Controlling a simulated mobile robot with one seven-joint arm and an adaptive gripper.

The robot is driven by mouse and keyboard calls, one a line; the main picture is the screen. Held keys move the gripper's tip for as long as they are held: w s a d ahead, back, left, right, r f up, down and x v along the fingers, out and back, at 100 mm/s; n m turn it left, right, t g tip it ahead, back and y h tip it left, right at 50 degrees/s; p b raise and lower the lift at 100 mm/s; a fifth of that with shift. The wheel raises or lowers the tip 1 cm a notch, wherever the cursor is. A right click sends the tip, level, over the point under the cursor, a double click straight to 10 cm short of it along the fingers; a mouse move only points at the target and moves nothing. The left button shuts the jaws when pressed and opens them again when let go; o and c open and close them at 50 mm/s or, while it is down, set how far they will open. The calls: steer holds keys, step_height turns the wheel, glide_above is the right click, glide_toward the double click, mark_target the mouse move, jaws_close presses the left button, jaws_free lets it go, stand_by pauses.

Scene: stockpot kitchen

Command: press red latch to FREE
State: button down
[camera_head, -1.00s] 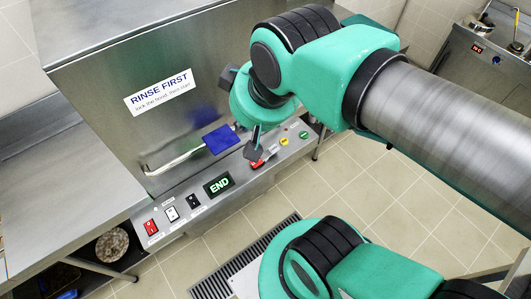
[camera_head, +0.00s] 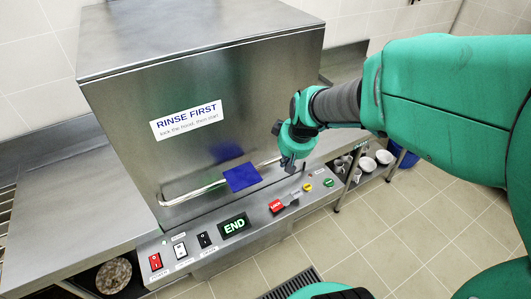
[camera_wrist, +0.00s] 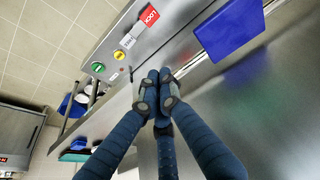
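The red latch (camera_head: 276,205) sits on the front control panel of the steel washer, with white lettering that appears to read LOCK. A grey plate lies beside it to the right; its lettering is too small to read. In the wrist view the red latch (camera_wrist: 149,15) is near the top, with a grey plate (camera_wrist: 128,41) next to it. My gripper (camera_head: 288,166) is above and behind the latch, apart from it, near the right end of the hood handle. In the wrist view my gripper's fingers (camera_wrist: 158,76) are together with nothing between them.
The panel has a red switch (camera_head: 155,262), white and black switches, a green END display (camera_head: 235,225), a yellow button (camera_head: 308,187) and a green button (camera_head: 328,183). A blue pad (camera_head: 242,177) covers part of the handle bar (camera_head: 190,192). Bowls stand low at right.

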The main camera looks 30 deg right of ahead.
steer(key=b, duration=0.2)
glide_above(293, 192)
steer(key=s+a, duration=0.2)
steer(key=s, duration=0.2)
step_height(293, 192, down, 11)
steer(key=shift+d+f+g, duration=0.2)
steer(key=shift+g, duration=0.1)
steer(key=b+x, duration=0.1)
steer(key=x, duration=0.3)
steer(key=b+x, duration=0.1)
steer(key=x, duration=0.4)
steer(key=s+b+x, duration=0.1)
steer(key=x, duration=0.3)
steer(key=shift+d+f, duration=0.4)
steer(key=shift+f, duration=0.15)
